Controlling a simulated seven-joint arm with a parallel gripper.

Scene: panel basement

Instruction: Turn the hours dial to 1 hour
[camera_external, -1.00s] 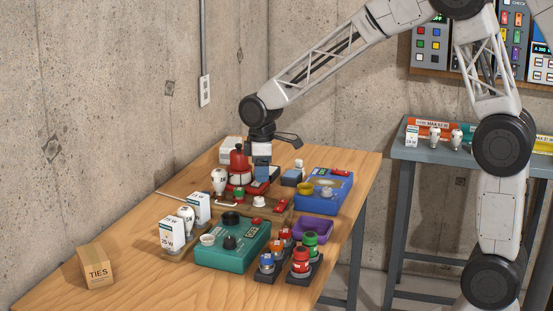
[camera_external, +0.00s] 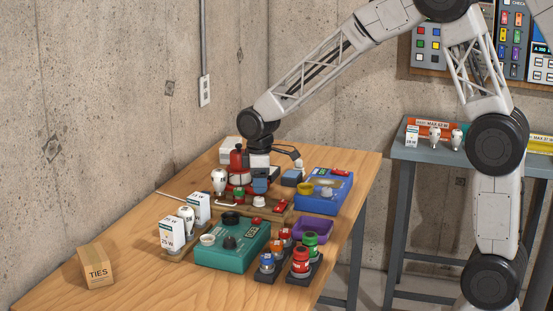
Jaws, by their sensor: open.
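My gripper (camera_external: 260,186) points down over the back middle of the wooden table, close to a red-and-black device. Its bluish fingers partly hide what is behind them, and the gap between them is hard to see. A white knob (camera_external: 259,201) on a wooden board is just below the fingertips; whether they touch is unclear. Other dials are a black dial (camera_external: 229,242) and a cream dial (camera_external: 208,239) on the green box (camera_external: 222,259), and a yellow knob (camera_external: 305,188) on the blue box (camera_external: 317,205). Markings are too small to read, so I cannot tell which is the hours dial.
A red bottle (camera_external: 237,160) and a white bulb (camera_external: 219,182) stand close left of my gripper. A purple tray (camera_external: 313,230) and several coloured push buttons are at the right front. A cardboard box (camera_external: 95,267) sits front left; the table's front is mostly clear.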

